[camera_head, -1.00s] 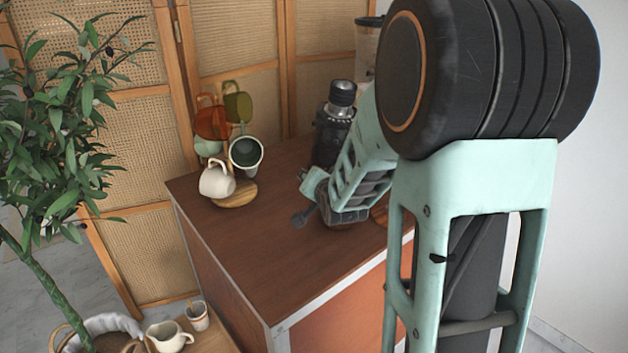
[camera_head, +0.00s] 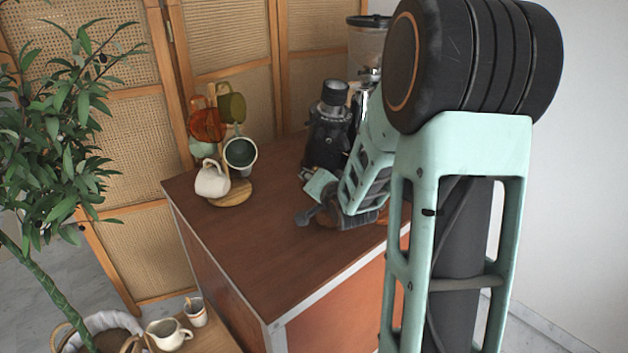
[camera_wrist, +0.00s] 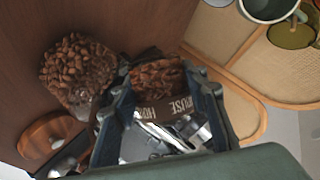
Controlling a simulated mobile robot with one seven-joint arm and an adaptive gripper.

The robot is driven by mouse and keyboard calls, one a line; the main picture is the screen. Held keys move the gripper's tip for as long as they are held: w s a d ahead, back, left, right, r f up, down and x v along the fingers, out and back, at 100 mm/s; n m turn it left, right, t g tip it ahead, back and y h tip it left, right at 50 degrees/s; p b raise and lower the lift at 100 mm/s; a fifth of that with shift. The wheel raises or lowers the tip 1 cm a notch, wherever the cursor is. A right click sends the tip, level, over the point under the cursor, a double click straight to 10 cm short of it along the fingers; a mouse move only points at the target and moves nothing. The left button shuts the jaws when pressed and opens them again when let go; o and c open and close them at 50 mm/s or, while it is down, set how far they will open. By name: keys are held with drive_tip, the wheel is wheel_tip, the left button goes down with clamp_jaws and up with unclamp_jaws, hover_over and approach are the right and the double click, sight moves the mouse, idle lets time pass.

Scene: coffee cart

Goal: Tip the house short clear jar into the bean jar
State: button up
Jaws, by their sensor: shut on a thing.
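In the wrist view my gripper (camera_wrist: 162,84) is shut on the house short clear jar (camera_wrist: 178,104), with a finger on each side of it. Its label reads partly "HOUSE", and brown beans show at its far end. The bean jar (camera_wrist: 80,96), clear and full of brown beans, is just left of the held jar on the brown top. I cannot tell whether the two jars touch. In the head view my gripper (camera_head: 325,200) is low over the cart top, and my arm mostly hides both jars.
The cart top (camera_head: 250,250) is clear toward the front left. A wooden mug stand (camera_head: 236,193) with several mugs stands at the back left. A dark machine (camera_head: 328,135) stands behind my gripper, beside a clear hopper (camera_head: 368,48). A round wooden piece (camera_wrist: 45,138) lies near the bean jar.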

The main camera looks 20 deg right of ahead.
drive_tip(key=shift+s+d+f+p, duration=0.1)
drive_tip(key=shift+s+f+p, duration=0.25)
drive_tip(key=shift+f, duration=0.3)
drive_tip(key=shift+w+r+m+y+p, duration=0.15)
drive_tip(key=shift+m+y+p, duration=0.4)
drive_tip(key=shift+p, duration=0.55)
drive_tip(key=shift+r+m+y+p, duration=0.2)
drive_tip(key=shift+m+y+p, duration=0.35)
drive_tip(key=shift+p, duration=0.5)
drive_tip(key=shift+d+r+m+t+p, duration=0.1)
drive_tip(key=shift+r+m+t+p, duration=0.05)
drive_tip(key=shift+m+t+p, duration=0.2)
drive_tip(key=shift+w+r+m+p, duration=0.25)
drive_tip(key=shift+r+p, duration=0.15)
drive_tip(key=shift+p, duration=0.2)
drive_tip(key=shift+d+r+m+t+y+p, duration=0.15)
drive_tip(key=shift+r+m+t+y+p, duration=0.15)
drive_tip(key=shift+m+y+p, duration=0.25)
drive_tip(key=shift+s+d+r+m+y+p, duration=0.15)
drive_tip(key=shift+r+m+y+p, duration=0.15)
drive_tip(key=shift+p, duration=0.25)
drive_tip(key=shift+d+r+m+t+y+p, duration=0.25)
drive_tip(key=shift+m+t+p, duration=0.2)
drive_tip(key=shift+m+p, duration=0.2)
drive_tip(key=shift+d+r+m+t+y+p, duration=0.25)
drive_tip(key=shift+m+t+y+p, duration=0.2)
drive_tip(key=shift+m, duration=0.45)
